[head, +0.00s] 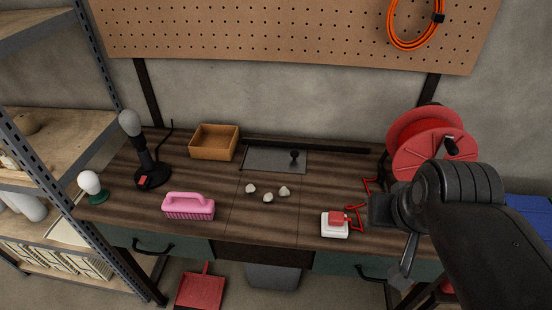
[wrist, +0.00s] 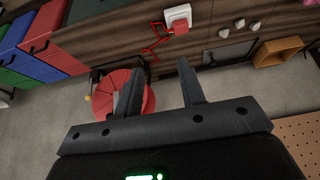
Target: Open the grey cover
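The grey cover (head: 268,161) is a flat rectangular panel lying level in the back middle of the wooden workbench, with a black knob (head: 294,154) standing on its right part. The cover lies closed. The grey cover also shows in the wrist view (wrist: 229,55), right of the fingers. My gripper (wrist: 158,70) has its two fingers spread apart with nothing between them. In the head view my arm is at the right, over the bench's right end, well away from the cover; the fingers are hard to make out there.
Several white stones (head: 268,198) lie in front of the cover. An orange-brown box (head: 214,143) stands left of it. A pink brush (head: 189,206), lamp (head: 149,172) and bulb (head: 90,184) are further left. A white-red switch (head: 335,226) and red reel (head: 430,145) are at right.

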